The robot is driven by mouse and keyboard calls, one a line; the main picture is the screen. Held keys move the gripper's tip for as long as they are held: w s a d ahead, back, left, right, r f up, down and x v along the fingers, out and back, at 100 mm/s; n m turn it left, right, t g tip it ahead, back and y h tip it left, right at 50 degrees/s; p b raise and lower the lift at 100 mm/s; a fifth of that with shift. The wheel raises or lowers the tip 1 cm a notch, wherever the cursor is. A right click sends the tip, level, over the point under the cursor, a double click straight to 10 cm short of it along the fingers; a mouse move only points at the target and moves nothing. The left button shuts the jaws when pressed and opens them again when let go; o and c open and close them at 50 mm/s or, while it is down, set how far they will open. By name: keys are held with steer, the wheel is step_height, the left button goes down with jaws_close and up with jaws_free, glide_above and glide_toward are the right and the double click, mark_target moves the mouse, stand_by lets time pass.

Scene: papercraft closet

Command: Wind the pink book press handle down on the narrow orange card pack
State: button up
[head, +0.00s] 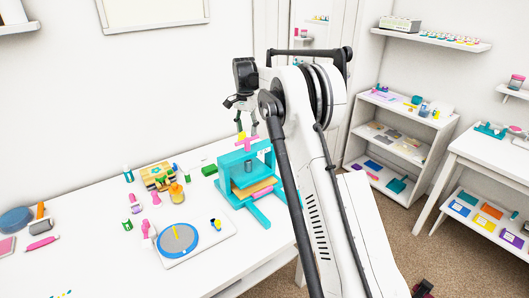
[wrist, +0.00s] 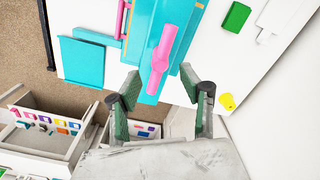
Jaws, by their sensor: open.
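The teal book press (head: 236,160) stands on the white table in the head view. Its pink handle (head: 243,139) is a crossbar on top; in the wrist view the pink handle (wrist: 161,58) runs lengthwise above the teal top beam (wrist: 150,83). The orange card pack (head: 256,187) lies inside the press, low under the beam. My gripper (head: 240,103) is above the handle. In the wrist view my gripper (wrist: 159,80) is open, its fingertips on either side of the handle's near end, with gaps visible. Their height difference I cannot tell.
A turntable with a blue disc (head: 178,240) sits left of the press. A striped wooden block (head: 157,177) and small bottles stand behind it. A green block (head: 209,170) lies near the press. White shelves (head: 397,145) stand to the right.

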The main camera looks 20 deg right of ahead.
mark_target(247, 143)
steer(key=shift+r+p, duration=1.05)
steer(key=shift+r, duration=1.55)
steer(key=shift+m, duration=0.3)
step_height(247, 143, down, 12)
steer(key=shift+f, duration=0.1)
steer(key=shift+c, duration=0.5)
